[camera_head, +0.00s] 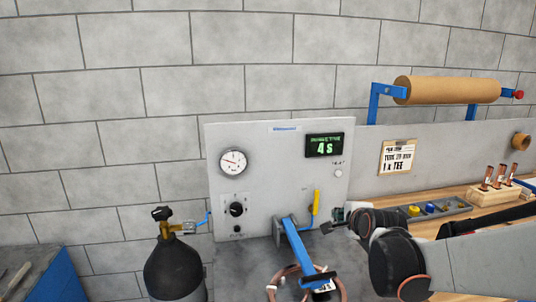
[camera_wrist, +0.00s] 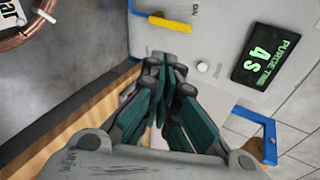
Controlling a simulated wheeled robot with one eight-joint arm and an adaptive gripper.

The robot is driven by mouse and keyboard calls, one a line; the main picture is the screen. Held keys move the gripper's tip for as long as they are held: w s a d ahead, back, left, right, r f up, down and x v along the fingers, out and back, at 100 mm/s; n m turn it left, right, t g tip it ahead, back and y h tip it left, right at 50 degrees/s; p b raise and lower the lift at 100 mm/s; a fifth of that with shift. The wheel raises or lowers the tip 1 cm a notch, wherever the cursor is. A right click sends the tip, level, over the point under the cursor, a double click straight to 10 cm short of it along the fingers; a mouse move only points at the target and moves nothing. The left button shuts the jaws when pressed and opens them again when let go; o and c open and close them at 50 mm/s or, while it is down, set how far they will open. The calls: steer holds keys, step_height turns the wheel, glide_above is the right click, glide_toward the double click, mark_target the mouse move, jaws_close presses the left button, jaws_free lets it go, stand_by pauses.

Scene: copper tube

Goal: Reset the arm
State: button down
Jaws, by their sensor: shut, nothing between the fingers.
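My gripper (camera_head: 335,223) is in front of the right part of the grey purge panel (camera_head: 270,215), just right of and below the yellow valve handle (camera_head: 316,203). In the wrist view, my gripper (camera_wrist: 165,65) has its teal-padded fingers closed together with nothing between them. The yellow handle (camera_wrist: 165,22) shows just beyond the fingertips there, and I see a gap between them in the picture.
The purge display (camera_head: 324,144) reads 4 s. A black gas cylinder (camera_head: 174,270) is at left. On the wooden bench at right are a parts tray (camera_head: 440,209) and upright copper tubes (camera_head: 499,177).

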steer(key=s+a+f+n+g, duration=0.1)
steer(key=s+n+g, duration=0.4)
steer(key=s+n, duration=1.3)
steer(key=s, duration=1.3)
steer(key=shift+s+a+f, duration=0.15)
steer(key=shift+a+f, duration=0.05)
steer(key=shift+a, duration=0.15)
